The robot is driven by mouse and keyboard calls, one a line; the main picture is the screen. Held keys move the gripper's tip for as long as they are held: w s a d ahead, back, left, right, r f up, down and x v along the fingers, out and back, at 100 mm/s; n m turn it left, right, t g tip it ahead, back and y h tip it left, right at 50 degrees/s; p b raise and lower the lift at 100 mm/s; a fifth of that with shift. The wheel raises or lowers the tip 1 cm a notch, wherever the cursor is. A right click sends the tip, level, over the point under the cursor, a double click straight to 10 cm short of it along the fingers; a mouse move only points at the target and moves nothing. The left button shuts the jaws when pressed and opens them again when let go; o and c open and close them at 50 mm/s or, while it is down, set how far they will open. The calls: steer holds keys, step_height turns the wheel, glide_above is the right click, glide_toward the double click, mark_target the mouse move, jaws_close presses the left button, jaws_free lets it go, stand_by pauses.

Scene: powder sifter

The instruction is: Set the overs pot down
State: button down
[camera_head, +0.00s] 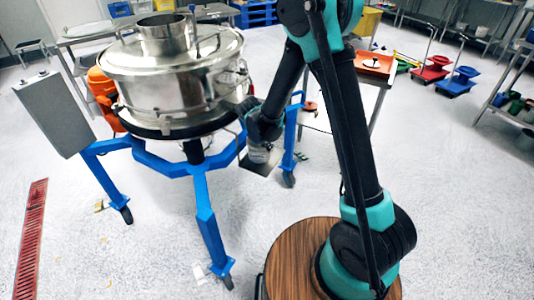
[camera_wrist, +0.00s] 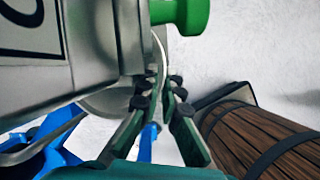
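The overs pot is a small pale metal pot (camera_head: 258,154) under my gripper in the head view, beside the sifter's blue stand. In the wrist view a close metal wall with a black-edged label (camera_wrist: 35,30), showing part of a round letter, fills the upper left. My gripper (camera_wrist: 160,65) has its two fingers close together against this metal, with a thin pale curved edge between the tips. It appears shut on the pot; the exact contact is partly hidden. In the head view my gripper (camera_head: 262,128) is dark and small.
The steel sifter (camera_head: 175,85) stands on a blue wheeled frame (camera_head: 205,215), with a grey control box (camera_head: 54,112) at left. A green knob-like part (camera_wrist: 182,14) shows at the top of the wrist view. An orange-topped table (camera_head: 372,66) stands behind my arm.

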mark_target(267, 153)
steer(key=shift+f, duration=1.75)
steer(key=c, duration=1.7)
jaws_free()
steer(key=shift+f, duration=0.1)
